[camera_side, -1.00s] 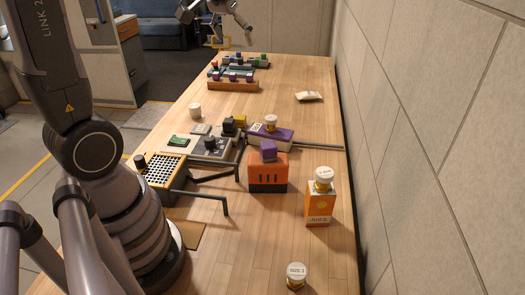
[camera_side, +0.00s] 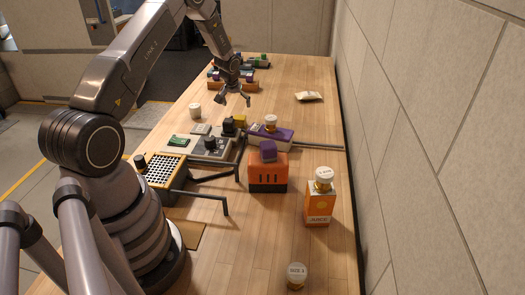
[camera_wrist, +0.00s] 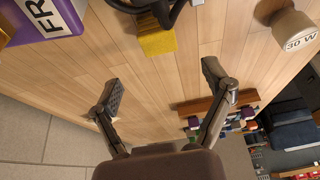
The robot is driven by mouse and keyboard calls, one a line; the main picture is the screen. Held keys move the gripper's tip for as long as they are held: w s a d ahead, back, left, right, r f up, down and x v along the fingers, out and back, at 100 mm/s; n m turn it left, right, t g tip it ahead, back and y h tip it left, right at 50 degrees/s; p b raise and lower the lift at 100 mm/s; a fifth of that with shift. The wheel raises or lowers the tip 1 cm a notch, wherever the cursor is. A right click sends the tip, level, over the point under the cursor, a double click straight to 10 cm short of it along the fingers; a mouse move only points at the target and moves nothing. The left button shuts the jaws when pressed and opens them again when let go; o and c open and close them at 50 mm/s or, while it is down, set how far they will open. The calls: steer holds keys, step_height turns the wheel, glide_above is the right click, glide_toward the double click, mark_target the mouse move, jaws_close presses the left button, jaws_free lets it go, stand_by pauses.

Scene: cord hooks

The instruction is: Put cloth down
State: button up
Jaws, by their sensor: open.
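No thing is plainly a cloth. A flat cream item (camera_side: 308,96), perhaps a folded cloth or a packet, lies on the table near the wall in the side view. In the wrist view, a pale edge shows beside my left finger; I cannot tell whether it is the same item. My gripper (camera_side: 236,100) hangs above the middle of the table, left of the cream item and apart from it. In the wrist view my gripper (camera_wrist: 161,82) has its fingers spread, with only bare wood visible between them.
A yellow block (camera_wrist: 157,41) and a purple box (camera_side: 272,137) stand on the near side of my gripper. A white cup (camera_side: 195,110) is to its left. A wooden rack (camera_side: 232,86) with small coloured pieces is behind. The table around the cream item is clear.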

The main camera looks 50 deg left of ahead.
mark_target(240, 117)
steer(key=x, duration=0.8)
steer(key=shift+d, duration=0.1)
steer(key=c, duration=1.3)
